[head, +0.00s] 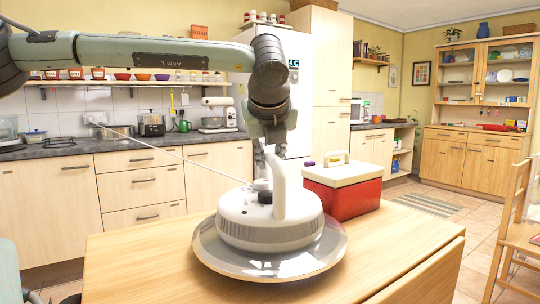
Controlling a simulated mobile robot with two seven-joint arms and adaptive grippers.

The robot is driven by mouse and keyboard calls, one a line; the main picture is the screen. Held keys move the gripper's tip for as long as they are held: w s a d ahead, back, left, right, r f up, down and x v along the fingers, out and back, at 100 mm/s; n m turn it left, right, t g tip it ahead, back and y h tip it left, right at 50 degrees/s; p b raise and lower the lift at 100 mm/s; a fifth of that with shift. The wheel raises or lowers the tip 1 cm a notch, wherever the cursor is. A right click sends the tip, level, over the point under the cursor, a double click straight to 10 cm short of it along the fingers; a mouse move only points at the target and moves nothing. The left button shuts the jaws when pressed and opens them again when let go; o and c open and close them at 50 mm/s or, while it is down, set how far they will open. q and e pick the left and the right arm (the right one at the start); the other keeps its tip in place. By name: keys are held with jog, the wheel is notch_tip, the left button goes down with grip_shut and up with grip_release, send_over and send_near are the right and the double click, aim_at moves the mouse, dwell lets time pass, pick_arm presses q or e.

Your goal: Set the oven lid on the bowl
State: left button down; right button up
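The oven lid (268,226) is a thick white round unit with a black knob and an upright white handle. It sits level at the middle of the wooden table. A wide shiny, partly see-through rim (271,264) shows around and below it; I cannot tell whether this belongs to the lid or to the bowl. No separate bowl can be made out. My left gripper (269,158) points down at the top of the handle, its fingers on either side and seemingly closed on it. My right gripper is not in view.
A red cool box (343,190) with a white lid stands just behind and right of the oven lid on the table (395,245). A thin pale cord (170,155) runs from the lid towards the back counter. The table's right side is clear. A wooden chair (515,230) stands at the far right.

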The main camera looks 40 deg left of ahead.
pick_arm(q)
jog(key=c, duration=1.7)
grip_release()
jog(key=o, duration=0.3)
jog(key=shift+o, duration=0.2)
jog(key=shift+r, duration=0.2)
